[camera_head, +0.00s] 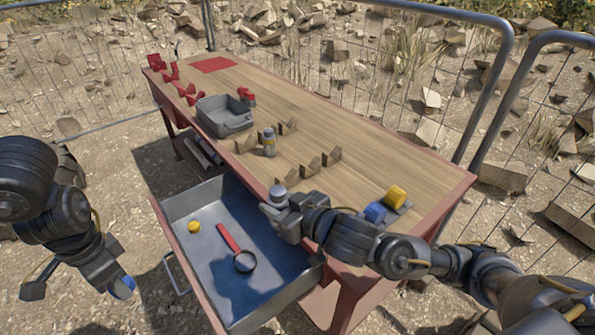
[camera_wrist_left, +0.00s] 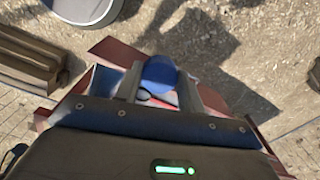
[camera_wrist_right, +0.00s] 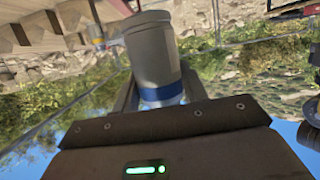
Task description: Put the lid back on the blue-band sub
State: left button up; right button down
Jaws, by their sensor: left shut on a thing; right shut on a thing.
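My right gripper (camera_head: 281,212) is shut on the blue-band sub (camera_head: 279,194), a grey cylinder, and holds it above the table's front edge and the drawer. In the right wrist view the blue-band sub (camera_wrist_right: 153,50) shows its blue band low down, between the fingers. My left gripper (camera_head: 122,287) is shut on a round blue lid (camera_head: 128,284), out to the left of the drawer and apart from the sub. The blue lid (camera_wrist_left: 159,72) shows between the fingertips in the left wrist view. The sub's open end is not clear to see.
The open drawer (camera_head: 178,208) holds a red-handled magnifier (camera_head: 236,249) and a yellow lid (camera_head: 194,227). On the table (camera_head: 350,140) stand a yellow-band sub (camera_head: 269,142), wooden holders (camera_head: 309,166), a grey bin (camera_head: 222,117), and yellow (camera_head: 396,195) and blue (camera_head: 375,212) blocks near my right forearm.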

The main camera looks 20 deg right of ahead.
aim_at(277, 198)
jog(key=s+a+f+n+g+y, duration=0.2)
jog(key=s+a+f+n+y, duration=0.1)
jog(key=a+f, duration=0.3)
jog(key=shift+s+a, duration=0.2)
jog(key=shift+a, duration=0.05)
pick_arm(q)
jog(key=shift+w+d+r, duration=0.1)
jog(key=shift+d+r, duration=0.05)
jog(key=shift+r, duration=0.05)
jog(key=d+r+m, duration=0.3)
jog(key=d+m, duration=0.6)
jog(key=m, duration=0.1)
jog(key=w+d+r+m, duration=0.1)
jog(key=d+r+m, duration=0.3)
jog(key=d+m, duration=0.5)
jog(key=w+d+r+m, duration=0.1)
jog(key=d+r+m, duration=0.2)
jog(key=d+m, duration=0.6)
jog(key=shift+d+r+m, duration=0.2)
jog(key=shift+r+m, duration=0.05)
jog(key=shift+m, duration=0.65)
pick_arm(e)
jog(key=shift+r, duration=0.1)
pick_arm(q)
jog(key=shift+f, duration=2)
